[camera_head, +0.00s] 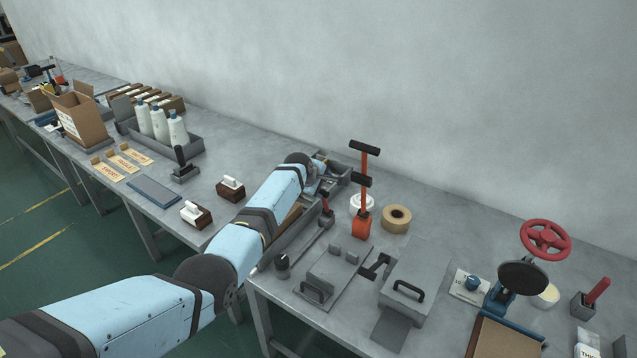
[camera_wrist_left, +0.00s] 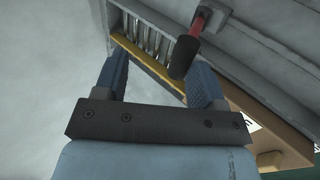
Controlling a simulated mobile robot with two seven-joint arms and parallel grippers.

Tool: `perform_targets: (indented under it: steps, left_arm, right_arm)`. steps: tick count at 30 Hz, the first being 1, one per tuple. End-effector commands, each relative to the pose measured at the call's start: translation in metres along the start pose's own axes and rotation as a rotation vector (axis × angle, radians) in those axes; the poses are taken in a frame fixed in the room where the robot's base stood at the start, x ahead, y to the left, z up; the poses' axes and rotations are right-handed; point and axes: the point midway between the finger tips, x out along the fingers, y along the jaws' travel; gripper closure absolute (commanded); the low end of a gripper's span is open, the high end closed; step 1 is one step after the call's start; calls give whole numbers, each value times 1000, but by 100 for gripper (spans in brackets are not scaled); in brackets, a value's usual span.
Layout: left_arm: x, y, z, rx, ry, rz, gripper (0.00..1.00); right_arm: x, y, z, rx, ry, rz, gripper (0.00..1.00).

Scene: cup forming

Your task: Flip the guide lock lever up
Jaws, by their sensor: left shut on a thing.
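The guide lock lever (camera_wrist_left: 187,50), with a black grip and red stem, shows between my left gripper's fingers in the wrist view. A red lever with a dark end (camera_head: 325,200) also stands just below the gripper in the head view. My right gripper is in neither view.
A red-and-black upright tool (camera_head: 362,215) and a tape roll (camera_head: 396,219) stand right of the gripper. Grey blocks with handles (camera_head: 418,280) lie at the front. A red handwheel (camera_head: 545,240) is at the right. Bottles in a tray (camera_head: 160,125) stand at the left.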

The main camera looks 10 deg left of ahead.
Motion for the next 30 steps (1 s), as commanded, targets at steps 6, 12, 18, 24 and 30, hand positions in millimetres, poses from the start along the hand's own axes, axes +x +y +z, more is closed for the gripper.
perform_targets:
  steps: [6, 12, 18, 24, 30]
  left_arm:
    - [-2, -2, 6, 1, -6, 5, 52]
    - [-29, -1, 6, 1, -4, 10, 52]
    - [-67, -1, 4, 1, -2, 12, 52]
    - [-109, -2, 2, 1, 2, 14, 52]
    - [-141, -2, 2, 1, 2, 16, 52]
  right_arm:
    - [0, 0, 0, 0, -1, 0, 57]
    - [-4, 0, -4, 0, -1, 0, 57]
    - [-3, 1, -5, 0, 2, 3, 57]
    - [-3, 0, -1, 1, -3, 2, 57]
    - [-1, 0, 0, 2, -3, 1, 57]
